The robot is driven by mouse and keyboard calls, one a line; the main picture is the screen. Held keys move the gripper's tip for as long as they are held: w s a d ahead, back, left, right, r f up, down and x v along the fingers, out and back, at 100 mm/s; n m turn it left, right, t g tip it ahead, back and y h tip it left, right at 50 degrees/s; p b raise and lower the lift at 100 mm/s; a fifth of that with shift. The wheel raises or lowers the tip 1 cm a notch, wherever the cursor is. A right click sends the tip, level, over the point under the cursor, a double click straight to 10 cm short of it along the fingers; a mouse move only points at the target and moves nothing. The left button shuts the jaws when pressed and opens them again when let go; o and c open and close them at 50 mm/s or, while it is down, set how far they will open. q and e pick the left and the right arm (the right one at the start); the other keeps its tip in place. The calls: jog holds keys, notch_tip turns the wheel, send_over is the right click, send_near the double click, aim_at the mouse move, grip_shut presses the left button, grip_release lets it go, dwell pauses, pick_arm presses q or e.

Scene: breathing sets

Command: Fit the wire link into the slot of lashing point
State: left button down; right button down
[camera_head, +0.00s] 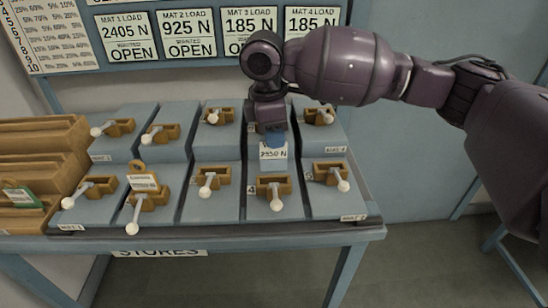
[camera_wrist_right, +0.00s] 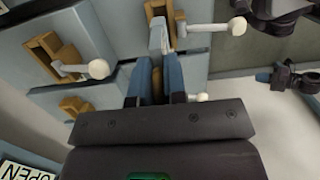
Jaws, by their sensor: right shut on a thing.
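My right gripper (camera_head: 274,138) points down over the fourth column of sloped blue blocks, shut on the wire link. The link is mostly hidden by the fingers; a white tag reading about 7350 N (camera_head: 273,151) shows just below them. In the right wrist view a tan piece (camera_wrist_right: 157,78) shows between the blue fingers (camera_wrist_right: 160,80). Below the tag in the head view is a brass lashing point (camera_head: 271,187) with a slot and white-knobbed lever. The arm partly hides the back lashing point of that column. I cannot tell whether the link touches a slot. My left gripper is out of view.
Several other lashing points stand in two rows on the table (camera_head: 230,232). One at front left carries a tagged ring (camera_head: 143,184). Wooden racks (camera_head: 40,150) stand at the left edge. Load signs (camera_head: 188,33) hang on the wall behind.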

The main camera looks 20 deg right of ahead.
aim_at(275, 158)
jog(key=shift+f, duration=0.45)
notch_tip(275, 158, down, 5)
jog(key=shift+r+b, duration=0.1)
jog(key=shift+b, duration=0.5)
jog(key=c, duration=1.2)
grip_release()
jog(key=shift+o, duration=0.2)
jog(key=r, duration=0.2)
jog(key=r+p, duration=0.1)
jog(key=r, duration=0.3)
jog(key=shift+a, duration=0.35)
jog(key=r, duration=0.1)
jog(key=r+p, duration=0.1)
jog(key=r, duration=0.3)
jog(key=shift+w+a, duration=0.1)
jog(key=shift+a, duration=0.2)
jog(key=shift+r+p, duration=0.3)
jog(key=shift+r, duration=0.2)
